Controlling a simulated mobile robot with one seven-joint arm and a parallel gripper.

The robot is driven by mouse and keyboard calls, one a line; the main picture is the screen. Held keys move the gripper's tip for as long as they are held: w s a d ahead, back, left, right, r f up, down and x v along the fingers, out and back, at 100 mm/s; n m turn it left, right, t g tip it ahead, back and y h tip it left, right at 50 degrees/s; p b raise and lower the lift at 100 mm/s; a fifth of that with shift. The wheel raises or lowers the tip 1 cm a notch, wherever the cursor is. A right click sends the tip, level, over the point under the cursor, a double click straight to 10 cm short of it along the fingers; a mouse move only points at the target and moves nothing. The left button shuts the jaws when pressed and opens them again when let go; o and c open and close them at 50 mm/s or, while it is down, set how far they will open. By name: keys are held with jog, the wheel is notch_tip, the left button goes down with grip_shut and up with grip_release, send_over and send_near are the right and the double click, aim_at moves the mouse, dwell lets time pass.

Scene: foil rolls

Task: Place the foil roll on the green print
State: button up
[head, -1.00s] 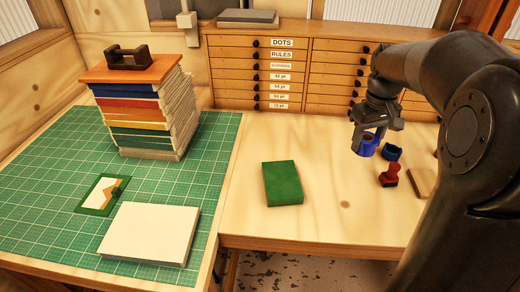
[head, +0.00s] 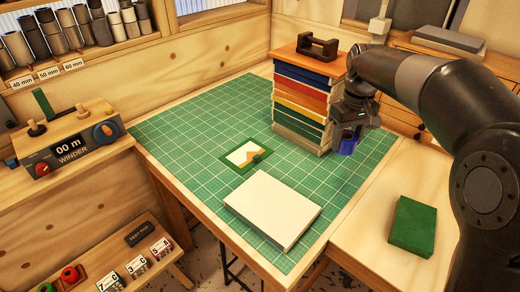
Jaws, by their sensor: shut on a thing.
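My gripper (head: 348,128) is shut on a blue foil roll (head: 347,147) and points down with it. The roll hangs in front of the right side of the book stack, to the right of the print. The green print (head: 226,158) lies flat on the green cutting mat. It has a green border, a white middle with an orange-brown shape, and a small dark green spot at its right. The gripper and roll are well apart from the print.
A stack of colored books (head: 300,110) with a dark-handled block on top stands behind the print. A white slab (head: 272,208) lies in front. A green block (head: 413,226) sits on the right bench. A winder (head: 72,140) stands at left. The mat's left part is clear.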

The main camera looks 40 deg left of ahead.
jog(key=s+a+n, duration=0.3)
jog(key=s+a, duration=0.7)
jog(key=a, duration=0.4)
send_over(240, 169)
jog(key=f, duration=0.7)
jog(key=shift+w+d, duration=0.15)
jog(key=shift+d, duration=0.2)
jog(key=shift+s+a+f, duration=0.2)
jog(key=shift+a+f, duration=0.15)
jog(key=shift+f, duration=2)
jog(key=shift+f, duration=0.15)
jog(key=o, duration=0.7)
jog(key=shift+o, duration=0.2)
notch_tip(240, 169, up, 12)
jog(key=shift+r, duration=0.2)
